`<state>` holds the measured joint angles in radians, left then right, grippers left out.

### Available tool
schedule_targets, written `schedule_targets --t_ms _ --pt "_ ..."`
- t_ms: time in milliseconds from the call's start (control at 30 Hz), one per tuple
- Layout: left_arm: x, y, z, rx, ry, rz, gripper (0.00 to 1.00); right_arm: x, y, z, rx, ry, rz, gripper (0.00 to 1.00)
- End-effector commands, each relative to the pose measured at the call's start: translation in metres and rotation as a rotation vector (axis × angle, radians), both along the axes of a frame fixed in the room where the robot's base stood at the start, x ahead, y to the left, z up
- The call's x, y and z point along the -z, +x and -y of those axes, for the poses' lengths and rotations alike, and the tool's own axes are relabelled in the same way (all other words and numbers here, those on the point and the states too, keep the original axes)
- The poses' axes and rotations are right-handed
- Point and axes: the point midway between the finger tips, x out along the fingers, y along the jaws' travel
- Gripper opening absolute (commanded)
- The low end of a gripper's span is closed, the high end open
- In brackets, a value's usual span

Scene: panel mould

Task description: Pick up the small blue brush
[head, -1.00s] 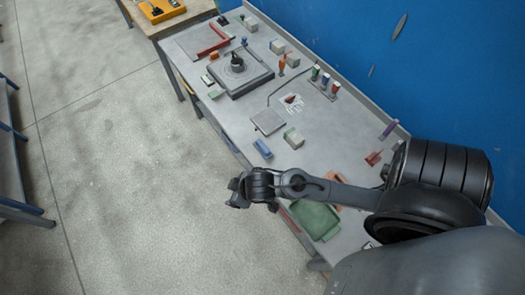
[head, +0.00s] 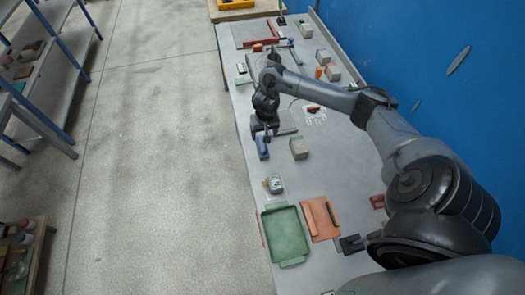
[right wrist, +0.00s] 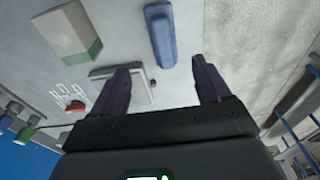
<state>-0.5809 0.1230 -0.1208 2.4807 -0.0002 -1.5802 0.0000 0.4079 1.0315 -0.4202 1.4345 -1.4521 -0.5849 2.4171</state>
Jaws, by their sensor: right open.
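The small blue brush (head: 262,147) lies on the grey workbench near its left edge. In the right wrist view the brush (right wrist: 160,36) lies ahead of the fingers, roughly in line with the gap between them, and is apart from both. My right gripper (right wrist: 160,70) is open and empty, its two dark fingers spread on either side. In the head view my right gripper (head: 264,130) hangs pointing down just beyond the brush. My left gripper shows in neither view.
A grey-and-green block (head: 299,148) stands right of the brush. A green tray (head: 285,236), an orange dustpan-like piece (head: 320,218) and a small clear jar (head: 274,185) lie nearer. A blue wall (head: 430,60) bounds the right; open floor (head: 160,180) is left.

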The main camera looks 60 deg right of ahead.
Motion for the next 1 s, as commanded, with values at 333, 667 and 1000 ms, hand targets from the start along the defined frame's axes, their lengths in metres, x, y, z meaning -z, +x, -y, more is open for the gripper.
schedule_targets --t_ms 333,667,1000 --pt "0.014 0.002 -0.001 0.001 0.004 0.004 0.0 0.043 0.003 0.003 0.004 0.002 -0.002 0.77" --pt "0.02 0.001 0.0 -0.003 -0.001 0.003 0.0 0.069 0.008 0.004 0.003 0.002 -0.003 0.77" --pt "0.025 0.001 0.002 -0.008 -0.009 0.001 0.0 0.097 0.012 0.007 0.0 0.0 0.0 0.77"
